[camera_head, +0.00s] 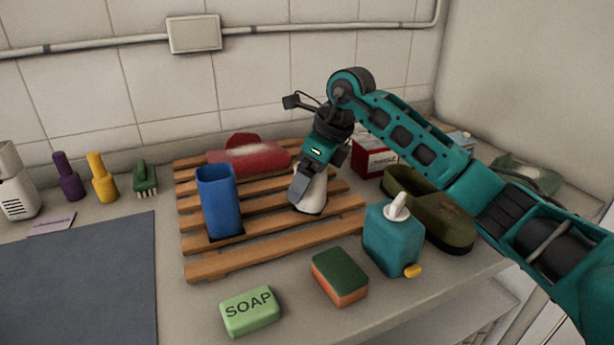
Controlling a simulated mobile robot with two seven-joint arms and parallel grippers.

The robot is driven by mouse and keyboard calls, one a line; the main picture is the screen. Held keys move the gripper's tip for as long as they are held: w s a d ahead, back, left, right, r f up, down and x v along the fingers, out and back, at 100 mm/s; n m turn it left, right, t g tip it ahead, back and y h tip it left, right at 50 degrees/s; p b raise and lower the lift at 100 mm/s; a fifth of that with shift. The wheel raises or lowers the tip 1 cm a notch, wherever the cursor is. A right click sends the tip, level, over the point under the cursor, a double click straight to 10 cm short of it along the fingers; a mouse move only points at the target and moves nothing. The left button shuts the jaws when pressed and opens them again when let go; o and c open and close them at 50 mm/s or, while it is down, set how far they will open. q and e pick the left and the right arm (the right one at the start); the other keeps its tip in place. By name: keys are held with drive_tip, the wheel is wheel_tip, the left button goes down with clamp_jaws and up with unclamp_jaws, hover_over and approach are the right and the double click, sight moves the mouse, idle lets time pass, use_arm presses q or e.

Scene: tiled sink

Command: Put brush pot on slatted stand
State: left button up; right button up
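The wooden slatted stand (235,263) lies on the counter in the middle of the view. A tall blue open pot (219,203) stands upright on its left part. A small whitish pot (315,202) is at the stand's right part, partly hidden by my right gripper (307,190). I cannot tell which of the two is the brush pot. My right gripper points down, with a grey finger overlapping the whitish pot; its other finger is hidden, so its grip is unclear. My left gripper is out of view.
Bottles (103,178) and a brush (145,178) stand left. The dark mat (75,270) is clear.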

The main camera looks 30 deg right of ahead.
drive_tip(key=shift+r, duration=0.1)
drive_tip(key=p+v, duration=0.1)
drive_tip(key=v, duration=1.1)
